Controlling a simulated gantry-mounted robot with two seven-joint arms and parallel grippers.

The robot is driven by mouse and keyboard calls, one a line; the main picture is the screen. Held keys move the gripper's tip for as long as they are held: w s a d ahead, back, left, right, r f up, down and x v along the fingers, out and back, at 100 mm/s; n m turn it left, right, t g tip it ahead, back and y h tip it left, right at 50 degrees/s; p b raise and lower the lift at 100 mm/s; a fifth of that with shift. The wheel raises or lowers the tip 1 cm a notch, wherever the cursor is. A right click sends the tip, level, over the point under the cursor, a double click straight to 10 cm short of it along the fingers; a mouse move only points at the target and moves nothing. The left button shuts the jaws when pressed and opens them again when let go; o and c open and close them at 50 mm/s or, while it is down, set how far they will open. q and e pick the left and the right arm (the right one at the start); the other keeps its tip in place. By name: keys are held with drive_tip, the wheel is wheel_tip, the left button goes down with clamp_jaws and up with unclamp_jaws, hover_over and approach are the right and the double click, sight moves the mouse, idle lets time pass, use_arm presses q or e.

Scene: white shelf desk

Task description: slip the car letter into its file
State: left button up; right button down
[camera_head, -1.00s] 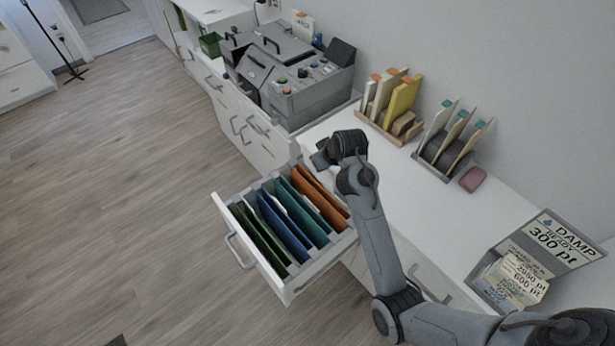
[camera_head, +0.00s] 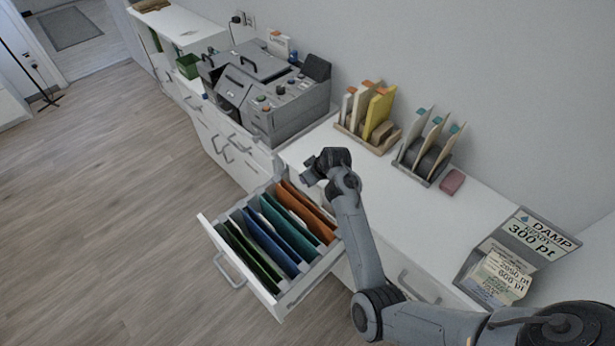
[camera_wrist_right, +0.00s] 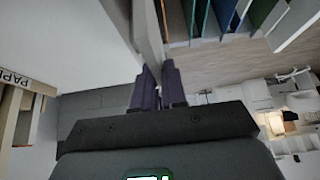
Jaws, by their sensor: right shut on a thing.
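My right gripper shows at the bottom middle of the wrist view (camera_wrist_right: 158,92), its dark purple fingers shut on the edge of a thin pale grey panel (camera_wrist_right: 149,35). I cannot tell whether this panel is the car letter or part of the drawer. In the head view my right gripper (camera_head: 309,177) is by the far end of the open drawer (camera_head: 212,236), beside the orange files. The drawer holds upright files: green (camera_head: 248,252), blue (camera_head: 270,243), teal (camera_head: 291,226) and orange (camera_head: 307,209). No letter can be made out for sure. My left gripper is out of view.
The desk's middle is clear.

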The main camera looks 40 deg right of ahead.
sight(309, 195)
drive_tip(key=shift+r+p, duration=0.15)
drive_tip(key=shift+p, duration=0.4)
drive_tip(key=shift+f+b, duration=1.3)
drive_tip(key=shift+f, duration=1.85)
drive_tip(key=shift+f+b, duration=0.95)
drive_tip(key=shift+f, duration=1.3)
drive_tip(key=shift+f+b, duration=0.7)
drive_tip(key=shift+f, duration=0.85)
drive_tip(key=shift+f, duration=0.1)
